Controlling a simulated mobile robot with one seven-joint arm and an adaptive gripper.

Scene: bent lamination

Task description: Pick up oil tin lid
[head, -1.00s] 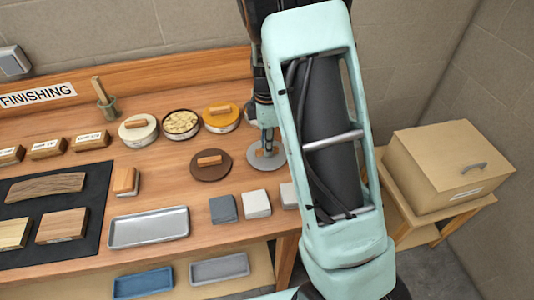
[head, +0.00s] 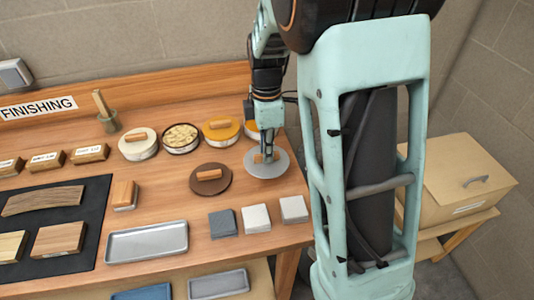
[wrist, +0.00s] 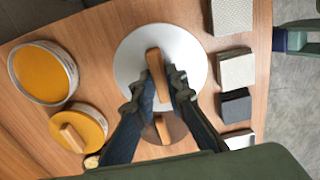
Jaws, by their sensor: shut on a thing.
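My gripper (head: 267,153) is shut on the wooden handle of a round grey lid (head: 254,170), which it holds a little above the bench. In the wrist view the lid (wrist: 134,62) looks pale, and my two fingers (wrist: 157,90) close on either side of its handle. No label shows on the lid, so I cannot read which tin it belongs to. A brown lid (head: 200,187) with a wooden handle lies on the bench just left of it. An open tin with amber contents (head: 251,129) stands behind, partly hidden by my arm.
A white-lidded tin (head: 138,148), an open tin with beige contents (head: 181,138) and a yellow-lidded tin (head: 221,131) stand along the back. Several grey and white blocks (head: 256,219) and a metal tray (head: 146,242) lie in front. A tan box (head: 460,185) stands right.

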